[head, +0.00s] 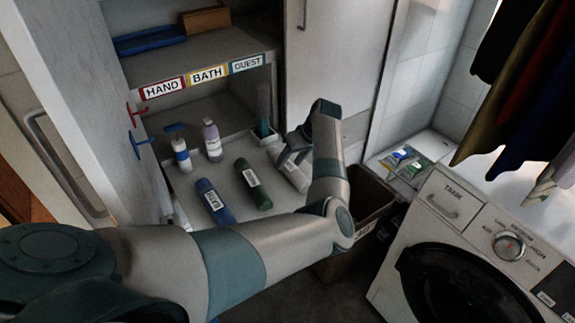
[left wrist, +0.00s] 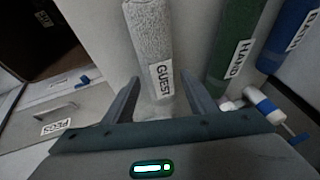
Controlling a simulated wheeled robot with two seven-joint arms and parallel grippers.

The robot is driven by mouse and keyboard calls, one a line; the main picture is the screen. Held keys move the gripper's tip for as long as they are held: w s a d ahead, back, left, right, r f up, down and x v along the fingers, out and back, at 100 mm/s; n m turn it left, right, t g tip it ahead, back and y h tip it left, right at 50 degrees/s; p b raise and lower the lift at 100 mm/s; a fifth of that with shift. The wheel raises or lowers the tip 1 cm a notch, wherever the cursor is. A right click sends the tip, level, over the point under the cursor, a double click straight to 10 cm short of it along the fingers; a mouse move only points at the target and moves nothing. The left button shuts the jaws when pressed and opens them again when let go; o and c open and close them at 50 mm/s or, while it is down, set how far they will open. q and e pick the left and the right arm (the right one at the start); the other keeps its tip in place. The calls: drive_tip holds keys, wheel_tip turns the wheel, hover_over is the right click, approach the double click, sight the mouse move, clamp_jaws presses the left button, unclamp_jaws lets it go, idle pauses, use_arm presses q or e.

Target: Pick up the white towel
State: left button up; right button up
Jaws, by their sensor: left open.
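The white towel, a rolled towel (left wrist: 150,35) with a GUEST label, lies lengthwise ahead of the left gripper in the left wrist view. Its label end is between the two fingers, with no clear grip on it. In the head view the white towel (head: 294,177) shows partly, beside and below the left gripper (head: 284,157); the rest is hidden by my arm. The left gripper is open. My right gripper is in neither view.
A green HAND towel (head: 252,185) and a blue BATH towel (head: 214,202) lie left of the white one. Two bottles (head: 213,140) (head: 181,154) stand behind them. A brown box (head: 371,193) and a washing machine (head: 478,240) are on the right.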

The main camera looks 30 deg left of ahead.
use_arm(q)
drive_tip(key=shift+a+f, duration=0.3)
drive_tip(key=shift+f, duration=0.3)
drive_tip(key=c, duration=0.9)
drive_tip(key=shift+o, duration=0.2)
drive_tip(key=shift+r, duration=0.1)
drive_tip(key=shift+r, duration=0.1)
